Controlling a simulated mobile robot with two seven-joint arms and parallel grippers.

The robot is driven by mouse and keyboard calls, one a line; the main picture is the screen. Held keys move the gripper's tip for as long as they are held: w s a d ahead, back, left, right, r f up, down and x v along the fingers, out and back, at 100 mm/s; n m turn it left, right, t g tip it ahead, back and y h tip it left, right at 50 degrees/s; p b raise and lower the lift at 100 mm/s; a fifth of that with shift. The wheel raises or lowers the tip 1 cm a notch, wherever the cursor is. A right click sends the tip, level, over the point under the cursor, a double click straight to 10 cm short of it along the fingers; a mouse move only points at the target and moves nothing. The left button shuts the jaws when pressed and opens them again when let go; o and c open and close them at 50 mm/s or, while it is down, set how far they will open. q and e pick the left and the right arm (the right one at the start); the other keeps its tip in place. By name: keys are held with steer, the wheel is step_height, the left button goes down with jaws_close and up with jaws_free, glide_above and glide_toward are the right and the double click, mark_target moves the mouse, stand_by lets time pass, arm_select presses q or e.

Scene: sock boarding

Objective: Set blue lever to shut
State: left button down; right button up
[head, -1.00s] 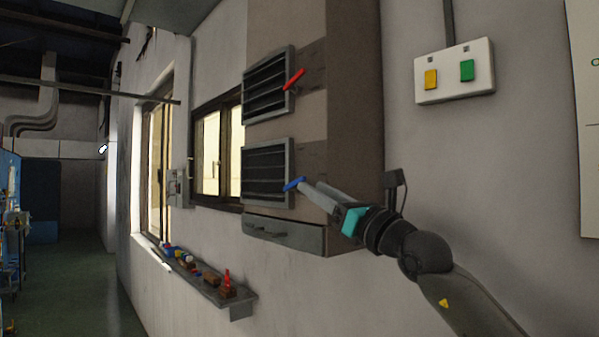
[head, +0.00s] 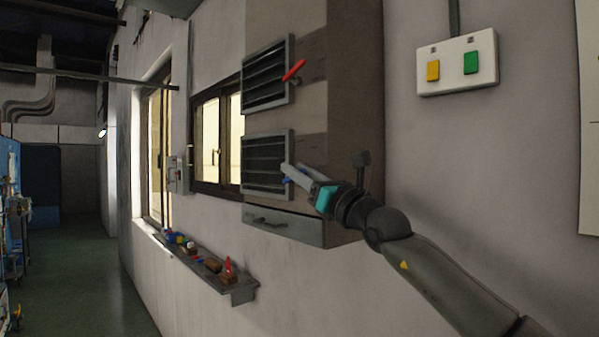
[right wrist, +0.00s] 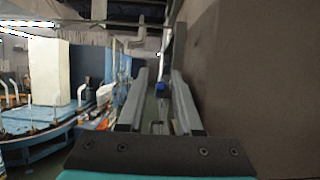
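The blue lever (head: 288,180) is beside the lower louvred vent (head: 262,165) on the wall cabinet. My right gripper's fingers hide most of it in the head view, so its exact angle cannot be told. My right gripper (head: 286,170) is at the lever, its fingers pointing left toward the vent. In the right wrist view its two fingers (right wrist: 161,88) are apart, and the blue lever (right wrist: 160,86) shows between their tips, with gaps visible on both sides. My left gripper is not in view.
A red lever (head: 294,70) sits beside the upper vent (head: 266,82). A drawer front (head: 283,228) is below. A wall shelf (head: 242,296) holds several small objects. A switch box (head: 457,64) with yellow and green buttons hangs at right.

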jaws_close()
stand_by(0.4)
steer(key=shift+w+a+r+g+h+p, duration=0.15)
steer(key=shift+r+g+h+p, duration=0.4)
steer(key=shift+g+p, duration=0.45)
steer(key=g+h+p, duration=0.1)
steer(key=p, duration=0.2)
steer(key=w+r+g+h+p, duration=0.1)
steer(key=g+p, duration=0.1)
steer(key=p, duration=0.2)
steer(key=shift+a+r+h, duration=0.1)
steer(key=shift+a+h, duration=0.15)
steer(key=shift+a, duration=0.1)
steer(key=shift+w+g+h+p, duration=0.1)
steer(key=shift+g+h+p, duration=0.25)
steer(key=shift+p, duration=0.4)
steer(key=shift+o, duration=1)
jaws_free()
